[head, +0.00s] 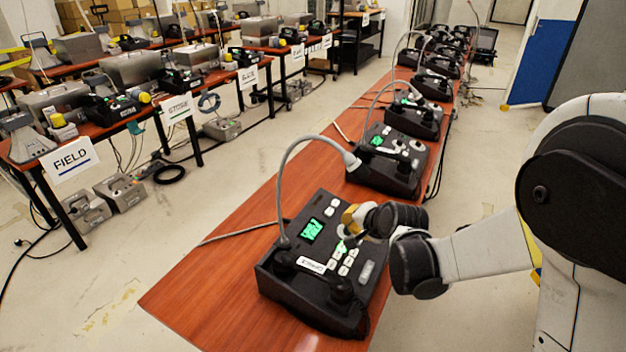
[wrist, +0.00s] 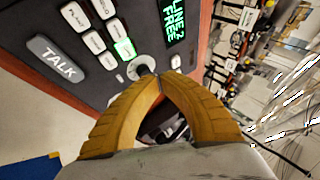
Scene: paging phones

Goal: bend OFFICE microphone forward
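The nearest paging phone (head: 290,287) is a black desk unit with a lit green screen, white keys and a white label too small to read. Its grey gooseneck microphone (head: 292,160) rises from the rear left of the unit and arches right, with its head (head: 352,161) above the far side. I cannot read OFFICE on any phone.
More phones with goosenecks (head: 388,160) stand in a row behind on the same red-brown table (head: 190,300). Tables with a FIELD sign (head: 74,163) and a STORE sign (head: 175,108) stand at left. The aisle floor (head: 220,185) between is mostly clear.

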